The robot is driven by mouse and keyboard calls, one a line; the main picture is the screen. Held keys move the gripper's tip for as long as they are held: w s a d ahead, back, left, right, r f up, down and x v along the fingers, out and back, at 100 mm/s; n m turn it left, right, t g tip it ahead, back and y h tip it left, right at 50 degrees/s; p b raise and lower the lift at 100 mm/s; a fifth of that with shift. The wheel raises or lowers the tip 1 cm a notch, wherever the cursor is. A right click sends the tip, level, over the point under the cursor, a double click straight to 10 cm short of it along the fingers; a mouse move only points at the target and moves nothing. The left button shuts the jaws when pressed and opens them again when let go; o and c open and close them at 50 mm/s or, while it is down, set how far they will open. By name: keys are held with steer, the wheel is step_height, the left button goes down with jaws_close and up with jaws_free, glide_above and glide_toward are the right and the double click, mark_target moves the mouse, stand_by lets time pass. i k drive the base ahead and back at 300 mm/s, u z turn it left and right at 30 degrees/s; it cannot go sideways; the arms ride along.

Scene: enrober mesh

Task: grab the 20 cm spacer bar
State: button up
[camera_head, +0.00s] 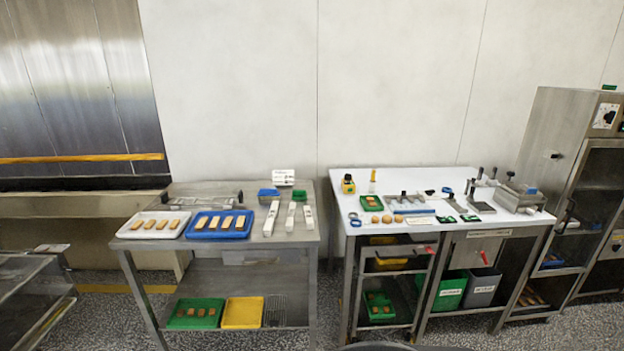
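Three pale narrow bars with small dark marks lie side by side at the right end of the left steel table, pointing toward the wall. The left bar (271,219) looks longest, the middle bar (290,217) a little shorter, and the right bar (308,218) shortest. They look like the spacer bars, but their marks are too small to read, so I cannot tell which is 20 cm. They lie apart with small gaps. My gripper is not in view.
Left of the bars are a blue tray (247,234) and a white tray (122,234) holding brown pieces. Small blue (268,195) and green (299,195) bins stand behind. A white-topped bench (354,196) with many tools stands right, across a gap. Speckled floor shows below.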

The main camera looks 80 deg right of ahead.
mark_target(290, 221)
steer(key=z, duration=2.6)
steer(key=i, duration=0.35)
steer(key=z, duration=0.05)
